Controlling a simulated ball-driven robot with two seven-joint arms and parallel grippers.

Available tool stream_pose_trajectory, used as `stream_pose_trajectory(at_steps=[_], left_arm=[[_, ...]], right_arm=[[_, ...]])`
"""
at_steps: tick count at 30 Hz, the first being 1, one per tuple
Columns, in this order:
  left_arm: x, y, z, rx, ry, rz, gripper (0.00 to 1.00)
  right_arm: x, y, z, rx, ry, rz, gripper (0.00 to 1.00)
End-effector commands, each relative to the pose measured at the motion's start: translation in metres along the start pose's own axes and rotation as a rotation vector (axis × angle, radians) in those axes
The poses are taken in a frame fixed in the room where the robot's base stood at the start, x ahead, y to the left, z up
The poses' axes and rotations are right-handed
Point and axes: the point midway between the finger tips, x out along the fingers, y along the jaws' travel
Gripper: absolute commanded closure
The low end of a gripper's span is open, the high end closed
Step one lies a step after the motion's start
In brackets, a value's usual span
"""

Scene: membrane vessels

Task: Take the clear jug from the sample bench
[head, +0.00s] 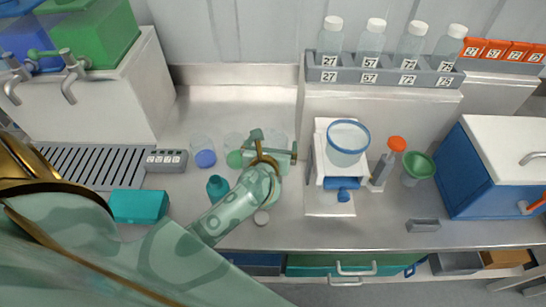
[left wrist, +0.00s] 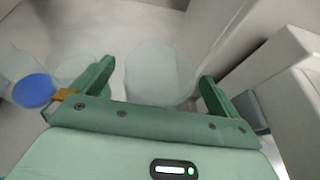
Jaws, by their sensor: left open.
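A clear, see-through vessel, which seems to be the clear jug (left wrist: 160,70), stands on the sample bench (head: 230,104). In the left wrist view it appears between the two fingers of my left gripper (left wrist: 154,84). In the head view my left gripper (head: 275,145) is open and largely covers this vessel. I cannot tell whether the fingers touch it or how deep they reach. To its left stand a clear vessel with a blue disc (head: 205,158) and one with a green part (head: 235,158). My right gripper is not in view.
A teal bottle (head: 217,187) and teal box (head: 139,206) are near my left arm. A grey label block (head: 165,161) sits left. Labelled bottles (head: 370,42) stand behind.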

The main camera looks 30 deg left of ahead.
Motion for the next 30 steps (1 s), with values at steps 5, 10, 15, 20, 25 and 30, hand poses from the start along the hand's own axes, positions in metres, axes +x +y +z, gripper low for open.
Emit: stream_pose_trajectory(at_steps=[5, 10, 15, 20, 25, 30], left_arm=[[0.016, 0.000, -0.001, 0.000, 0.002, 0.000, 0.00], [0.016, 0.000, -0.001, 0.000, 0.001, -0.001, 0.00], [0.016, -0.001, -0.001, 0.000, 0.001, -0.001, 0.42], [0.016, -0.001, -0.001, -0.001, 0.001, -0.001, 0.61], [0.015, -0.001, 0.000, -0.001, 0.001, -0.001, 0.61], [0.010, -0.001, 0.013, -0.002, -0.002, -0.001, 0.61]], right_arm=[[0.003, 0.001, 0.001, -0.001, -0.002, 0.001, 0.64], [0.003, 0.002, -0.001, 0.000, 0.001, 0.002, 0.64], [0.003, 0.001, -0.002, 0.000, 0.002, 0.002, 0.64], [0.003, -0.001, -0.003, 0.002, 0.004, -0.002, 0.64], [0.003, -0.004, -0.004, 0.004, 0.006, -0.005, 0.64], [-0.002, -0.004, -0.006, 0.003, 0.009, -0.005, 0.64]])
